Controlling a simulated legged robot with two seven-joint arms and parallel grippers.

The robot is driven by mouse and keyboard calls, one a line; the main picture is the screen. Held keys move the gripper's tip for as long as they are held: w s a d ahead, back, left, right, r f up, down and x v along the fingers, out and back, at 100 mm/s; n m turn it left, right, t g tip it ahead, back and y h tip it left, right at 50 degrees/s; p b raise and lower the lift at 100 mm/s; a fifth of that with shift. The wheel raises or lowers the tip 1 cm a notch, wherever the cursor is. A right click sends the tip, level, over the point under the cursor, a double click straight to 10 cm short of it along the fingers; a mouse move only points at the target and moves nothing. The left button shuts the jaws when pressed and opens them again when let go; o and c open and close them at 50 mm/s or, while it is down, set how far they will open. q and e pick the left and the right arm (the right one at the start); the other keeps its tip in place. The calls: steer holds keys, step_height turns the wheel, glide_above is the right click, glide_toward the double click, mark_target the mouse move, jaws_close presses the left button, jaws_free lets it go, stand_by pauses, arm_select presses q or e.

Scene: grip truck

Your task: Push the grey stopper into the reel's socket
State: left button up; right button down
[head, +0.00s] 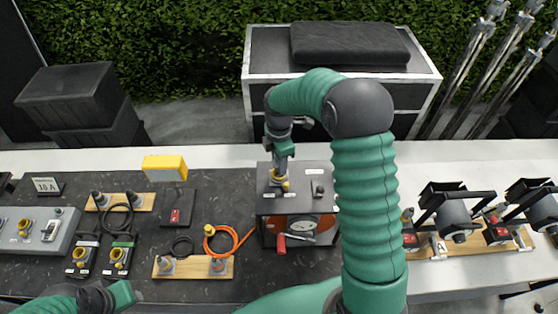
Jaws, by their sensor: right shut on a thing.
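The reel is a dark box (263,208) with an orange front, a round dial and a red handle, standing on the dark mat. My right gripper (281,172) points down over this socket, shut on the grey stopper, which is mostly hidden by the fingers. The stopper's lower end is at the socket; I cannot tell how deep it sits. My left gripper (108,297) is low at the left front edge, away from the reel; its fingers are not clear.
A wooden board with grey plugs (195,267) and an orange cable (232,243) lie left of the reel. A yellow box (165,167) stands behind them. A grey panel (38,230) is at far left. Black lamps (455,213) stand at right. My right arm hides table right of the reel.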

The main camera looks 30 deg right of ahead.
steer(key=shift+s+f, duration=0.1)
steer(key=shift+f, duration=0.05)
steer(key=shift+f, duration=0.25)
steer(key=shift+f, duration=0.2)
stand_by(0.8)
steer(key=shift+f+b, duration=0.4)
steer(key=shift+f, duration=0.4)
stand_by(0.5)
steer(key=shift+s+a, duration=0.1)
